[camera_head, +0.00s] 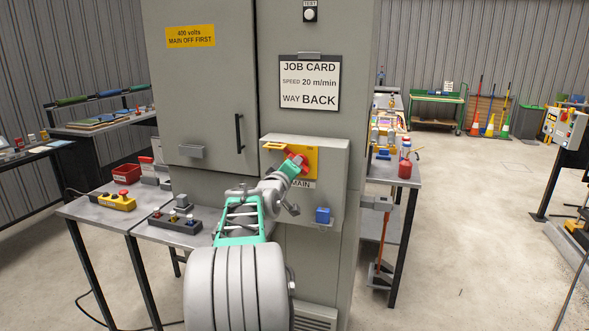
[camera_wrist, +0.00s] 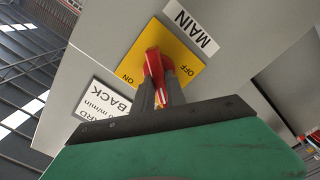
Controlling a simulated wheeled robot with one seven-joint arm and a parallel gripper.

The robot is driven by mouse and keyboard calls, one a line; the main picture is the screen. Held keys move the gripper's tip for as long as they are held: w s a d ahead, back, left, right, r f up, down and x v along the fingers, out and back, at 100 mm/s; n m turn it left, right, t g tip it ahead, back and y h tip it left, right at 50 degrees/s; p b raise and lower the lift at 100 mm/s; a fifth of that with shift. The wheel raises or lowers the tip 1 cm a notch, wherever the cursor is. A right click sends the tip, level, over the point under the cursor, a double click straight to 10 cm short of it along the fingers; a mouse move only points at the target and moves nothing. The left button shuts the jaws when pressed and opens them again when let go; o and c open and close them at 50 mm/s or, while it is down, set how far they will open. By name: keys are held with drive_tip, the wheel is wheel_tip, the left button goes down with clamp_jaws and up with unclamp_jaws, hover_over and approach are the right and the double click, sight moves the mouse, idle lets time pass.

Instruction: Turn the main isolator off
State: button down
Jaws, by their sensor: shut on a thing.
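The main isolator is a red handle (camera_head: 302,159) on a yellow plate (camera_head: 311,153), on a grey box marked MAIN on the cabinet front. My gripper (camera_head: 296,165) reaches it from the front. In the wrist view the red handle (camera_wrist: 154,68) is between the two grey fingers of my gripper (camera_wrist: 161,80), which is shut on it. The yellow plate (camera_wrist: 185,80) there carries the words OFF and ON. The handle's visible end lies between the two words; the fingers hide part of it, so its exact setting is unclear.
A blue block (camera_head: 322,215) is on the grey box (camera_head: 336,180), below the isolator. A job card (camera_head: 309,83) hangs above it. A bench (camera_head: 88,208) with a yellow button box (camera_head: 117,201) stands left. Open floor lies further right.

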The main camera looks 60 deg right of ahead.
drive_tip(key=shift+f+n, duration=0.15)
drive_tip(key=shift+n, duration=1.7)
drive_tip(key=shift+f+n, duration=0.15)
drive_tip(key=shift+n, duration=1.7)
drive_tip(key=c, duration=1.4)
unclamp_jaws()
drive_tip(key=shift+o, duration=0.2)
drive_tip(key=s+a+b, duration=0.1)
drive_tip(key=a, duration=0.6)
drive_tip(key=shift+a, duration=0.4)
